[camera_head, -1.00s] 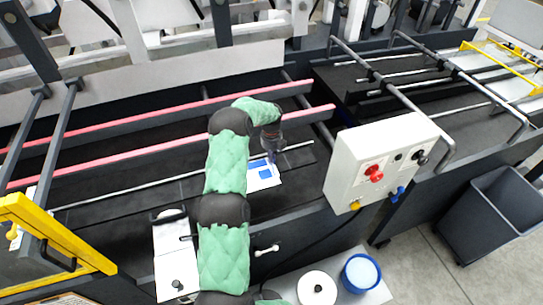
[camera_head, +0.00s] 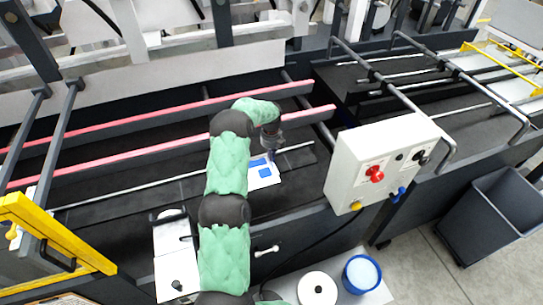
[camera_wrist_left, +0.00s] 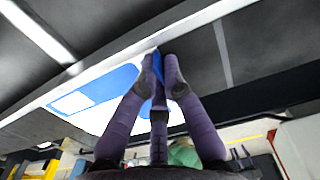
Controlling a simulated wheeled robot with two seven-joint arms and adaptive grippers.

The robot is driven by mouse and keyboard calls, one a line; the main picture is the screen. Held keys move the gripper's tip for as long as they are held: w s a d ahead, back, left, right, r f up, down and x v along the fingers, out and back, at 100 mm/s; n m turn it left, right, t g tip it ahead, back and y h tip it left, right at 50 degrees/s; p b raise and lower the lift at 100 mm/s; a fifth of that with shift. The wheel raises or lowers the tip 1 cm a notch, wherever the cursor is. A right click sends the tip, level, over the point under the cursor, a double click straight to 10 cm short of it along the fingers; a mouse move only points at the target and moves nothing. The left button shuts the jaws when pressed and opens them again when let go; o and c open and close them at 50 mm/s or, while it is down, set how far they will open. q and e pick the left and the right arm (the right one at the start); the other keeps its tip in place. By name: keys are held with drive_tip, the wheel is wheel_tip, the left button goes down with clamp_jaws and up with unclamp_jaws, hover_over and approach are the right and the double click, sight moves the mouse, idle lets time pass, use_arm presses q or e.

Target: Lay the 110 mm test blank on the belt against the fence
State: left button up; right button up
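The test blank (camera_head: 264,181), a white sheet with blue panels, is at the belt (camera_head: 190,188) beside the thin metal rod (camera_head: 296,147). My left gripper (camera_head: 271,154) is at the blank's far edge. In the left wrist view its purple fingers (camera_wrist_left: 161,62) are close together with a blue part of the blank between them. The blank (camera_wrist_left: 92,98) spreads out to the left of the fingers there. I cannot tell whether the blank lies flat on the belt or touches the rod, which may be the fence. My right gripper is not in view.
A white control box (camera_head: 372,160) with a red knob stands right of the blank. Two red rails (camera_head: 150,150) run behind it. A yellow frame (camera_head: 60,235) is at the left. A blue-rimmed tub (camera_head: 361,273) and white disc (camera_head: 317,289) sit in front. The belt left of my arm is clear.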

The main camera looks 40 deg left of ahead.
use_arm(q)
drive_tip(key=o, duration=0.5)
drive_tip(key=shift+c, duration=0.2)
drive_tip(key=shift+w+r, duration=0.1)
drive_tip(key=shift+r, duration=0.4)
wheel_tip(320, 180, up, 11)
drive_tip(key=shift+d+f, duration=0.1)
